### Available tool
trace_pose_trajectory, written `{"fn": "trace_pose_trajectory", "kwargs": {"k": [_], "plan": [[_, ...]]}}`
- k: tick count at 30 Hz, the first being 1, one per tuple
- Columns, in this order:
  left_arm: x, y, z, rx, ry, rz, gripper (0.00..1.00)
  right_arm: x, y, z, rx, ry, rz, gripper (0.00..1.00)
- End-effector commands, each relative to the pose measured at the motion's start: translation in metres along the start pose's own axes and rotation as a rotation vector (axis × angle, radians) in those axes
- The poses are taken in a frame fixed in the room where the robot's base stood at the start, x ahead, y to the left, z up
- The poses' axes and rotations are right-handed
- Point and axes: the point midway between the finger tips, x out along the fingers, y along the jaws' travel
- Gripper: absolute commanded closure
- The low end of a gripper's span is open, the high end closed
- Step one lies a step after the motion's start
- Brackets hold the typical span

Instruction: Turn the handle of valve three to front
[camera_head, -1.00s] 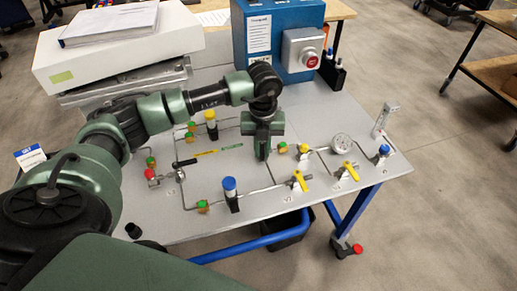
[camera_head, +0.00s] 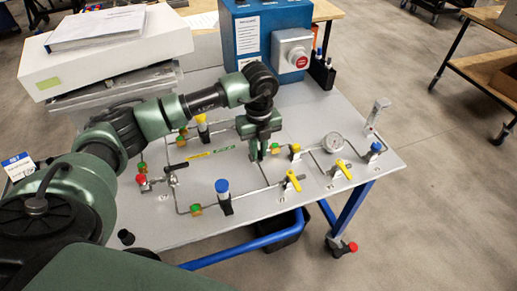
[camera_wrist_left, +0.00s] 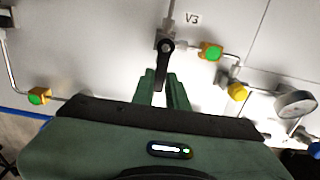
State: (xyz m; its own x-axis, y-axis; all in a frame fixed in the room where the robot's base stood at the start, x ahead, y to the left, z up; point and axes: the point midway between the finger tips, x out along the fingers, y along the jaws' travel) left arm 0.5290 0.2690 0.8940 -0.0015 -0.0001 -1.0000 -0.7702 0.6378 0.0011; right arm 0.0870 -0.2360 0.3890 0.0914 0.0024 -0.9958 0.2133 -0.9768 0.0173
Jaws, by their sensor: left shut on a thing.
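The handle of valve three (camera_wrist_left: 163,64) is a black lever in the left wrist view. It runs from a round pivot down to between my fingers, beside the printed V3 label (camera_wrist_left: 193,17). My left gripper (camera_wrist_left: 162,92) is shut on this handle, with one green finger on each side. In the head view my left gripper (camera_head: 261,155) points down at the board, just left of a green-and-yellow fitting. There the gripper hides the valve and its handle. My right gripper is not in view.
The grey board (camera_head: 345,205) carries thin pipes, yellow-handled valves (camera_head: 292,181), a gauge (camera_head: 333,142) and a blue-capped part (camera_head: 223,190). A blue box with a red button (camera_head: 302,61) stands behind. Another black-handled valve (camera_head: 172,168) is to the left.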

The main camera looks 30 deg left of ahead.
Motion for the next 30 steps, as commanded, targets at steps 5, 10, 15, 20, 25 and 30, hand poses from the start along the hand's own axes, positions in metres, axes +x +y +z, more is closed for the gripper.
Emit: {"fn": "trace_pose_trajectory", "kwargs": {"k": [5, 10, 15, 20, 25, 30], "plan": [[-0.003, -0.001, 0.003, -0.005, -0.005, -0.007, 0.72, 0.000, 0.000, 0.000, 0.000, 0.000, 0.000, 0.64], [-0.002, -0.001, 0.002, -0.003, -0.003, -0.004, 0.64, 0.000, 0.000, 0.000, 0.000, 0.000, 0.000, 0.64], [-0.002, -0.001, 0.001, -0.001, -0.002, -0.003, 0.64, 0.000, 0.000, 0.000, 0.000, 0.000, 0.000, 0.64], [-0.015, -0.001, 0.002, -0.002, -0.004, -0.006, 0.64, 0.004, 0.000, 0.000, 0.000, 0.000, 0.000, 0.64], [-0.045, -0.001, 0.002, -0.001, -0.004, -0.007, 0.64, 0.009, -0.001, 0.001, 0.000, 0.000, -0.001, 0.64], [-0.069, -0.001, 0.002, -0.002, -0.005, -0.006, 0.64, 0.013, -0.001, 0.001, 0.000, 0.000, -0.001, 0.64]]}}
